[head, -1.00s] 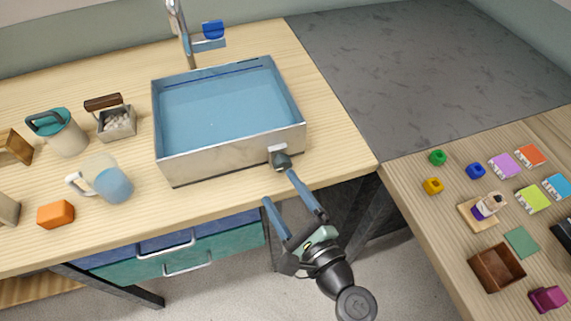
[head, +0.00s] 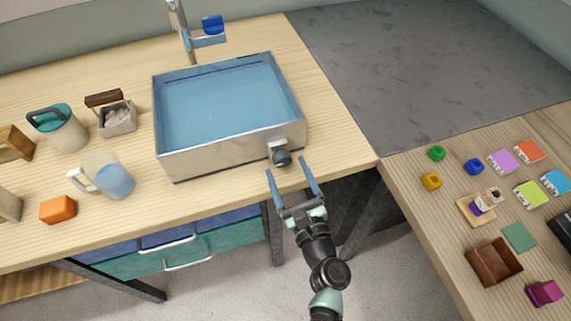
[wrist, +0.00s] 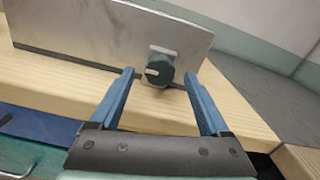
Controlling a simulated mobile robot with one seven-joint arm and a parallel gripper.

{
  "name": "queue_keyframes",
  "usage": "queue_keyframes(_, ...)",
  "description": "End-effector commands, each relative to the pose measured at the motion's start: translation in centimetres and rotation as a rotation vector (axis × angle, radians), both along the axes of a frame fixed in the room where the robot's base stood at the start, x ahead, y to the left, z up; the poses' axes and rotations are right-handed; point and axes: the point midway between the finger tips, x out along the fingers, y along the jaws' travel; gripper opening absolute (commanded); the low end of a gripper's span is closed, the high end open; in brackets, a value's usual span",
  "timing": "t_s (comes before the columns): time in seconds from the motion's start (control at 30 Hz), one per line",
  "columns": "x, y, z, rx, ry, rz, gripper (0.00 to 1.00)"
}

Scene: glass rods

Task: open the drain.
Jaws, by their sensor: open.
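The steel sink basin (head: 225,150) holds blue water (head: 225,100) and stands at the counter's front edge. A dark round drain knob (head: 281,157) sits on a metal plate on its front wall, near the right corner. In the wrist view the knob (wrist: 160,70) has a pale mark pointing left. My gripper (head: 287,167) is open and empty in front of the knob. Its two blue fingers point at the basin. In the wrist view the knob shows between the fingertips (wrist: 158,76). The head view shows it just beyond them, and contact cannot be told.
A faucet (head: 183,35) stands behind the basin. On the left are a glass jug (head: 114,180), an orange block (head: 57,210), a teal-lidded canister (head: 65,135) and a small box of white pieces (head: 118,118). The counter (head: 330,130) is bare right of the basin.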

Motion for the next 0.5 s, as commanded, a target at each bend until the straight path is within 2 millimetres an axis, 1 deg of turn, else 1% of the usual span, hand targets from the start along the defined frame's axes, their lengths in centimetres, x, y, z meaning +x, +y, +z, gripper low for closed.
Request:
queue_keyframes(0.03,0.6,0.3,0.0,0.000,-0.001,0.001,0.80)
queue_keyframes(0.1,1.2,0.4,0.0,0.000,0.000,0.001,0.80)
queue_keyframes(0.2,1.6,0.6,0.0,0.000,0.000,0.001,0.80)
queue_keyframes(0.47,1.8,0.6,0.0,0.000,0.000,0.000,0.80)
queue_keyframes(0.5,1.8,0.6,0.0,0.000,0.000,0.000,0.78)
